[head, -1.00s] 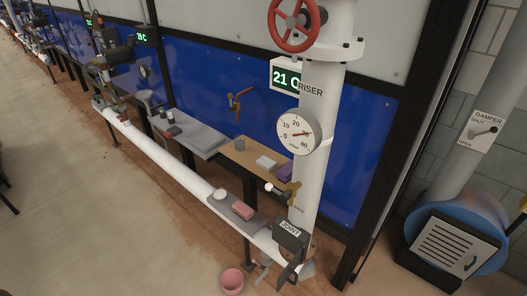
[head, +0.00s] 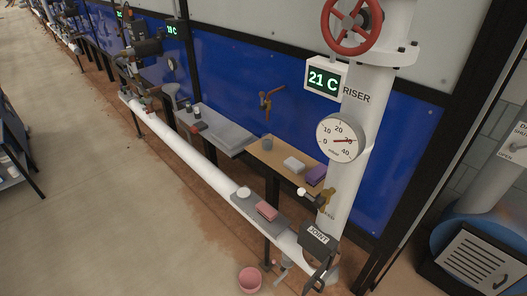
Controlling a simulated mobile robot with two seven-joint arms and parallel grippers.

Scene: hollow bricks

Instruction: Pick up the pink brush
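A pink block-shaped item (head: 266,211), which looks like the pink brush, lies on a small grey plate (head: 280,226) on top of the long white pipe. A round white item (head: 243,193) sits beside it on the same plate. The pink item is too small in view to make out bristles. Neither of my grippers shows in the head view, and nothing is seen touching the pink item.
The white riser pipe (head: 346,190) with a gauge (head: 341,137) and red handwheel stands right of the plate. Behind, a wooden shelf (head: 280,156) holds a white block (head: 293,165) and a purple block (head: 316,175). A pink bucket (head: 249,281) stands below. The floor (head: 90,220) at left is open.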

